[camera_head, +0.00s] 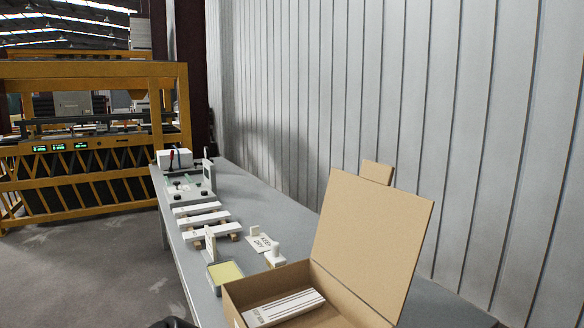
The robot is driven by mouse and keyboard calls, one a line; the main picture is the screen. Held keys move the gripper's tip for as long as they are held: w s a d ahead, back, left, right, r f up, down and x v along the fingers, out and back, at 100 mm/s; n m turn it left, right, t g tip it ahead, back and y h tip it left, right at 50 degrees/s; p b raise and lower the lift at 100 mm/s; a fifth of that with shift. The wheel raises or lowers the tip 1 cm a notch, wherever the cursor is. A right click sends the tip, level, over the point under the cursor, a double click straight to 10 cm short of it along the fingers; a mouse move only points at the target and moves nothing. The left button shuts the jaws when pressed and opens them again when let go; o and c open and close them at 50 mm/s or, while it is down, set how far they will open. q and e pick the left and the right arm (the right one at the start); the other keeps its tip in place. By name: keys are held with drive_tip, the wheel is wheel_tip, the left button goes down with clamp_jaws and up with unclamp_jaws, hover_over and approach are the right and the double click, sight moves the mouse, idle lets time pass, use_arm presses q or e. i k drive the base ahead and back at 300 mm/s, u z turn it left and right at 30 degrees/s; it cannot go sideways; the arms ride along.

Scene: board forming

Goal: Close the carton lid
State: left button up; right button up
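An open brown carton (255,288) stands on the grey table at the bottom of the head view, its near part cut off by the frame. Its large lid (372,240) stands up and leans back to the right, away from the opening. A white, lettered pack with dark lines (287,308) lies inside the carton. Neither gripper can be made out. A small dark shape shows at the bottom edge, left of the carton; I cannot tell what it is.
The grey table (241,184) runs away along a corrugated wall (330,90). Left of and beyond the carton are a yellow-topped tray (226,273), a small sign (261,244), and white bars (211,232). A brown panel (376,172) shows behind the lid. Open floor lies left.

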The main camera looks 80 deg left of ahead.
sight(370, 235)
drive_tip(key=u, duration=0.45)
drive_tip(key=i, duration=1.55)
drive_tip(key=u, duration=2.6)
